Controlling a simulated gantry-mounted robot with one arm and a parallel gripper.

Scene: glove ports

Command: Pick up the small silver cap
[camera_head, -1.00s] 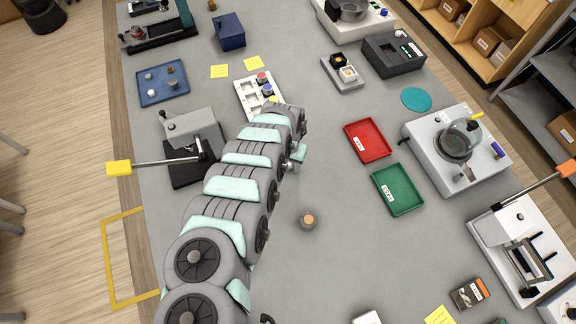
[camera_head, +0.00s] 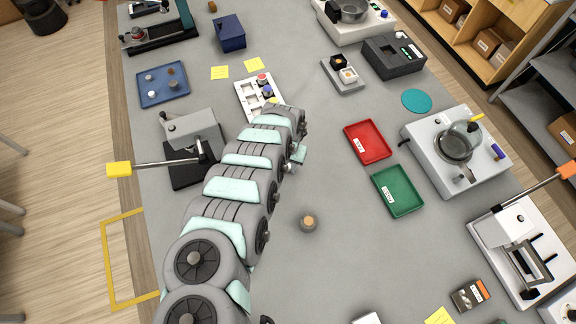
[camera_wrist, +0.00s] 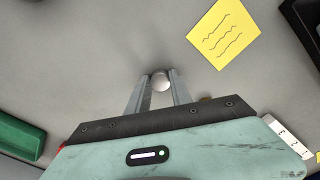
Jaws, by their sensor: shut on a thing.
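The small silver cap (camera_wrist: 161,83) is a pale round piece between the fingertips in the wrist view. My gripper (camera_wrist: 159,78) is shut on it, with one finger on each side. Grey table surface shows around them; I cannot tell how high the cap is above it. In the head view my arm hides the cap and the fingers.
A yellow note (camera_wrist: 223,34) lies right of the fingertips. A dark object (camera_wrist: 303,25) is at the top right and a green object (camera_wrist: 18,140) at the left. In the head view, red (camera_head: 367,142) and green (camera_head: 397,191) trays stand right of my arm.

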